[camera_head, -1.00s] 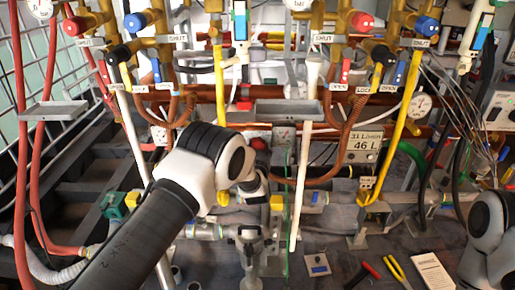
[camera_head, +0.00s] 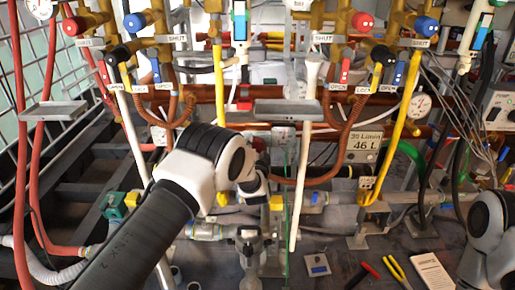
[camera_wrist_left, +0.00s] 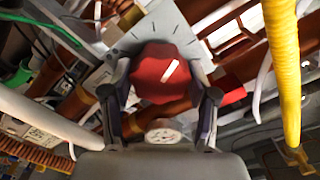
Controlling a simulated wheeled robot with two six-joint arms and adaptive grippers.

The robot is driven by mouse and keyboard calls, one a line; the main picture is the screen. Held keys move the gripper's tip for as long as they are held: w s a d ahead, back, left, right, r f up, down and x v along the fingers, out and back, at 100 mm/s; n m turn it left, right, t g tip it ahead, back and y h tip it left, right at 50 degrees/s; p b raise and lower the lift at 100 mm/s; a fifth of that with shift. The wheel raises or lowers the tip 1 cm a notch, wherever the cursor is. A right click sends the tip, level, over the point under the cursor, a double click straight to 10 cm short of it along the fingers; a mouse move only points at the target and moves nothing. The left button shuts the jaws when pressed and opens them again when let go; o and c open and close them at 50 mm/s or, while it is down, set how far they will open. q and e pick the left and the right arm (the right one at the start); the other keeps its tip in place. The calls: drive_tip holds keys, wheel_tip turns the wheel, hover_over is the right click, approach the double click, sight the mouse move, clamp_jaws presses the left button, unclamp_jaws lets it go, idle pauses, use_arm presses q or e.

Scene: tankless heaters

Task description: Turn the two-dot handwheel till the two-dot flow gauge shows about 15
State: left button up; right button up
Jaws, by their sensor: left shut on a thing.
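A red knob-like handwheel (camera_wrist_left: 168,72) with a white stripe sits before a grey plate with dark tick marks in the left wrist view. My left gripper (camera_wrist_left: 163,94) has one finger on each side of it and is shut on it. In the head view my left wrist and forearm cover that spot. A small round white-faced gauge (camera_wrist_left: 163,132) shows just below the handwheel, its reading too small to tell. A display (camera_head: 364,146) in the head view shows an L/min line above 46 L; the upper figure is blurred. I cannot make out two-dot marks. My right gripper is out of view.
Red, yellow and white hoses and pipes crowd the arm; a yellow pipe (camera_wrist_left: 283,70) stands close on the right in the wrist view. A round gauge (camera_head: 419,105) is at the right. Pliers (camera_head: 397,272) and a white card (camera_head: 432,272) lie on the bench.

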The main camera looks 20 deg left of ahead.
use_arm(q)
drive_tip(key=o, duration=1.2)
drive_tip(key=shift+c, duration=0.2)
drive_tip(key=v, duration=1.2)
